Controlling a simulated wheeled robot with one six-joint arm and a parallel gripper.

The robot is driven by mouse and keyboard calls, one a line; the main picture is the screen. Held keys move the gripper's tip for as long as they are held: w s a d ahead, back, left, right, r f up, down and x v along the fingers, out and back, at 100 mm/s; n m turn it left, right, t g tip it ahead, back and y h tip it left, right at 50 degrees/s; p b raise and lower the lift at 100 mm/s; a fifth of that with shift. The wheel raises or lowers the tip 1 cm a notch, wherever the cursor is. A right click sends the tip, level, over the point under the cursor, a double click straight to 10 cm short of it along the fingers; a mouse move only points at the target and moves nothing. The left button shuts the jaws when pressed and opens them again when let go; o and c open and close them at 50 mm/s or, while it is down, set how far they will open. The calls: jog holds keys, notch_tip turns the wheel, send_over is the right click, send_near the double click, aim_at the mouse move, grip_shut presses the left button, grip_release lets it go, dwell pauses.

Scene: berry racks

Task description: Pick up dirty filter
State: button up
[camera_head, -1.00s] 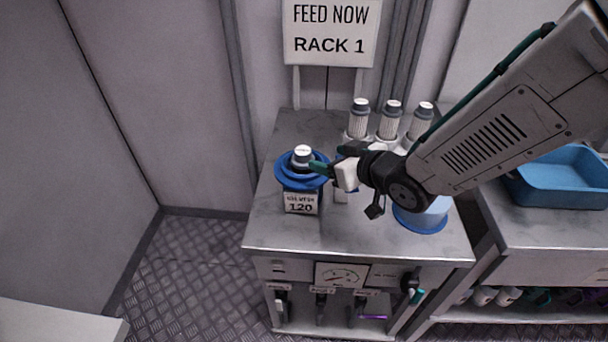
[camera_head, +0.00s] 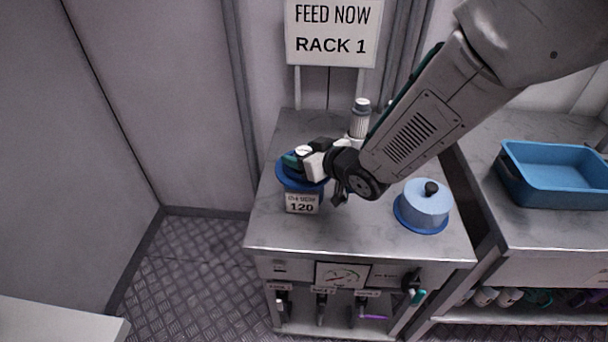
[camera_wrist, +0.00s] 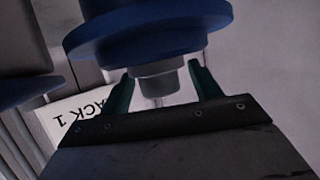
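The dirty filter seems to be the grey-capped piece in the blue-flanged housing (camera_head: 288,180) at the bench's left. Its pale cap (camera_head: 303,150) shows just above my gripper (camera_head: 300,158), which is at the housing top. In the wrist view, a grey stepped fitting (camera_wrist: 158,82) sticks out of a wide blue flange (camera_wrist: 140,40). The green fingertips of my gripper (camera_wrist: 161,88) stand on either side of the fitting, apart, with narrow gaps. The filter body is hidden inside the housing, so I cannot see how dirty it is.
A label reading 120 (camera_head: 302,204) is on the housing front. A white ribbed filter (camera_head: 359,118) stands behind my arm, which hides others. A light-blue lidded pot (camera_head: 427,205) stands right on the bench. A blue tray (camera_head: 556,180) is on the right table.

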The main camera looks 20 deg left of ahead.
jog(key=shift+f, duration=0.1)
grip_shut()
